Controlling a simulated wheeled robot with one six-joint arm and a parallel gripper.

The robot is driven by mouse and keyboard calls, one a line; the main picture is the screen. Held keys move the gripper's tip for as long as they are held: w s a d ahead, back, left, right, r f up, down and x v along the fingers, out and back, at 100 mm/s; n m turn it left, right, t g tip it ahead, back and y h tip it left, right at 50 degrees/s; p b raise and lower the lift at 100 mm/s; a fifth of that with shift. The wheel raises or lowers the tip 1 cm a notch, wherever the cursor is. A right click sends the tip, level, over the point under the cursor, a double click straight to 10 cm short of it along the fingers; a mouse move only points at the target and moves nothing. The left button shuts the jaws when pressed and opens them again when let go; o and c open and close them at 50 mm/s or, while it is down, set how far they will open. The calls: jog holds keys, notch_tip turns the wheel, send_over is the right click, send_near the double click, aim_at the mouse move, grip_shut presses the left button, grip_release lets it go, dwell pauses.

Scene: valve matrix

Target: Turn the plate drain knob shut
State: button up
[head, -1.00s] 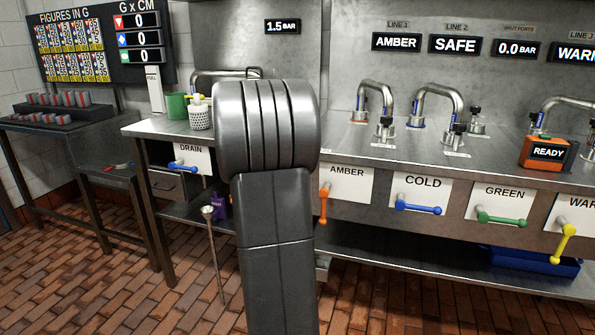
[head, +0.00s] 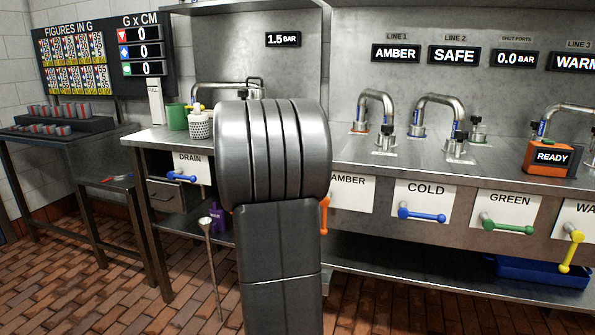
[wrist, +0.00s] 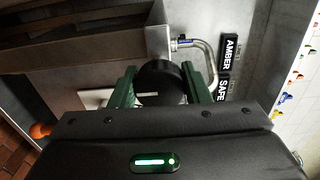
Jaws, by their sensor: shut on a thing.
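In the wrist view my gripper (wrist: 168,86) has its two green fingers on either side of a black round knob (wrist: 160,80) and is shut on it. I take this knob to be the plate drain knob; no label on it can be read. In the head view my own arm hides the gripper and the knob. A plate marked DRAIN (head: 187,160) with a blue lever (head: 203,178) is on the bench front, left of my arm.
Taps (head: 440,110) stand on the steel counter (head: 400,165) right of my arm. Levers in orange (head: 324,215), blue (head: 422,216), green (head: 507,226) and yellow (head: 571,252) stick out from its front. Brick floor shows at lower left.

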jog(key=o, duration=1)
jog(key=shift+c, duration=0.2)
jog(key=p+v, duration=0.2)
jog(key=v, duration=1.1)
jog(key=shift+s, duration=0.35)
jog(key=shift+a, duration=0.1)
jog(key=b+x, duration=0.2)
jog(key=x, duration=1)
jog(key=shift+w, duration=0.4)
jog(key=shift+w+d, duration=0.25)
jog(key=shift+w, duration=0.25)
